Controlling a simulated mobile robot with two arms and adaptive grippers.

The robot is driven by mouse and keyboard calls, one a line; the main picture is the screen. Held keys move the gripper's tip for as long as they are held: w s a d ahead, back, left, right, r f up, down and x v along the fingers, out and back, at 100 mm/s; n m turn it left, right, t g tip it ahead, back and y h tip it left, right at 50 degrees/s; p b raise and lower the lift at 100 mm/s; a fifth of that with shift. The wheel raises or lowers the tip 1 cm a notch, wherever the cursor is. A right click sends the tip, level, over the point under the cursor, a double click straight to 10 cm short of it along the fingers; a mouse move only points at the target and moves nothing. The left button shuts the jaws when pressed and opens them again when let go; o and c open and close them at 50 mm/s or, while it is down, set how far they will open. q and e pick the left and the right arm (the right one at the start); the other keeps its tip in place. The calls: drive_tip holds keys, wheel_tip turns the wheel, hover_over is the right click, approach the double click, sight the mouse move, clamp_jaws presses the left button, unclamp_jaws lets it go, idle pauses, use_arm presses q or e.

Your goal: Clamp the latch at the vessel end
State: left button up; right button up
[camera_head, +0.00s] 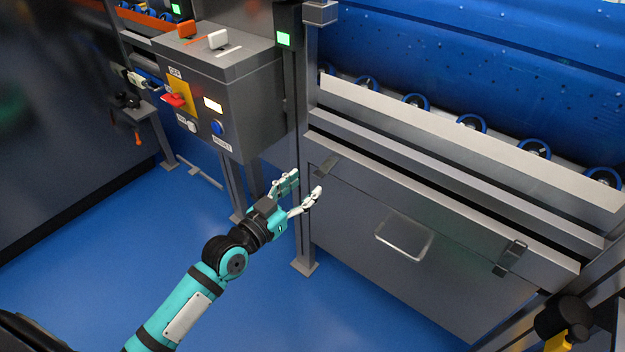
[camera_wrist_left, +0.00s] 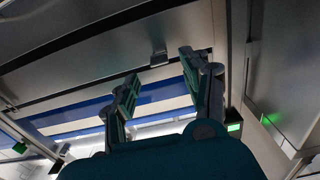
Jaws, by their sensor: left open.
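A steel front panel (camera_head: 365,262) with a wire handle (camera_head: 404,240) carries two dark latches. The left latch (camera_head: 327,165) is near its upper left corner, and the right latch (camera_head: 510,258) is near its right end. My left gripper (camera_head: 304,184) is open and empty, just left of and below the left latch. In the left wrist view a small latch (camera_wrist_left: 158,58) shows beyond the gap between the open fingers (camera_wrist_left: 160,68), apart from them. I cannot tell whether either latch is clamped.
A large blue drum (camera_head: 490,70) lies behind steel rails over blue rollers. A grey control box (camera_head: 235,90) with switches stands left of the gripper. A steel post (camera_head: 300,225) rises beside the panel. Blue floor (camera_head: 110,265) is open at the lower left.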

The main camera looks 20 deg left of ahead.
sight(316, 176)
use_arm(q)
drive_tip(key=shift+x, duration=1.95)
drive_tip(key=shift+s, duration=0.1)
clamp_jaws()
